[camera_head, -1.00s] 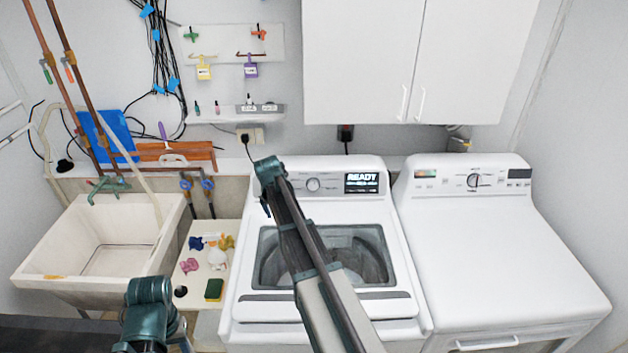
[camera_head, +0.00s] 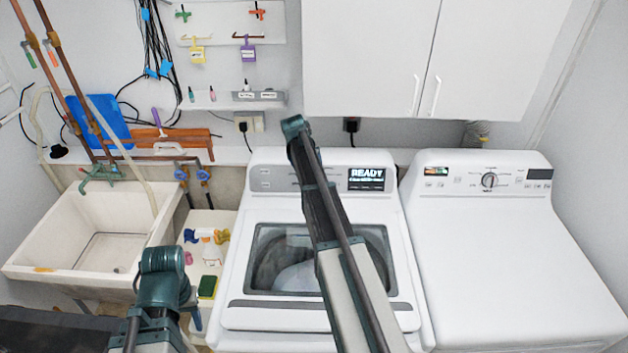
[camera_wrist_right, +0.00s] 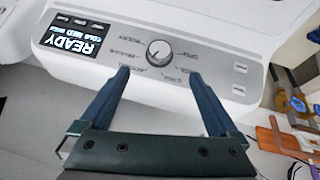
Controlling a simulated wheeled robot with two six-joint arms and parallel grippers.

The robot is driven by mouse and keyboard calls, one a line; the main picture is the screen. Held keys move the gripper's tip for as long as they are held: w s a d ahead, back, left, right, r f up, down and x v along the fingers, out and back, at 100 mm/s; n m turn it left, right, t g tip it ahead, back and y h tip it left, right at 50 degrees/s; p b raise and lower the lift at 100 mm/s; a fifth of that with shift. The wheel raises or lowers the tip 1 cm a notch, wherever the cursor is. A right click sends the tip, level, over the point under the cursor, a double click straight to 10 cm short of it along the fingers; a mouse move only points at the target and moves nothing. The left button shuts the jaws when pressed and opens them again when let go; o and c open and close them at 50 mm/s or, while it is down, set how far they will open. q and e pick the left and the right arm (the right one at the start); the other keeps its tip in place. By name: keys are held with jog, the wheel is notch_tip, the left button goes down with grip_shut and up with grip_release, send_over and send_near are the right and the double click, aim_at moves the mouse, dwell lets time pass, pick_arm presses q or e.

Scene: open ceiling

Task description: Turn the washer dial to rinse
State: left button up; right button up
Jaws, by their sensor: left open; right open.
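The white washer (camera_head: 238,275) stands in the middle of the head view, with a lit display (camera_head: 367,180) that reads READY. Its round silver dial (camera_wrist_right: 159,52) shows upside down in the right wrist view, with small printed labels around it. My right arm hides the dial in the head view. My right gripper (camera_wrist_right: 159,73) is open, its two blue fingers pointing at the control panel on either side of the dial, just short of it in that picture. I see no contact. My left gripper (camera_head: 194,308) is low at the left, open and away from the washer.
A white dryer (camera_head: 515,240) with its own dial stands to the right. A sink (camera_head: 40,225) is at the left, with a small shelf holding a sponge (camera_head: 208,287) between sink and washer. White cabinets (camera_head: 375,60) hang above. A wall shelf (camera_head: 230,104) holds small bottles.

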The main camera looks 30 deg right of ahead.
jog(key=b+x, duration=1.2)
jog(key=x, duration=0.2)
jog(key=shift+w+a, duration=0.1)
jog(key=shift+r, duration=0.1)
jog(key=c, duration=1.4)
jog(key=shift+o, duration=0.2)
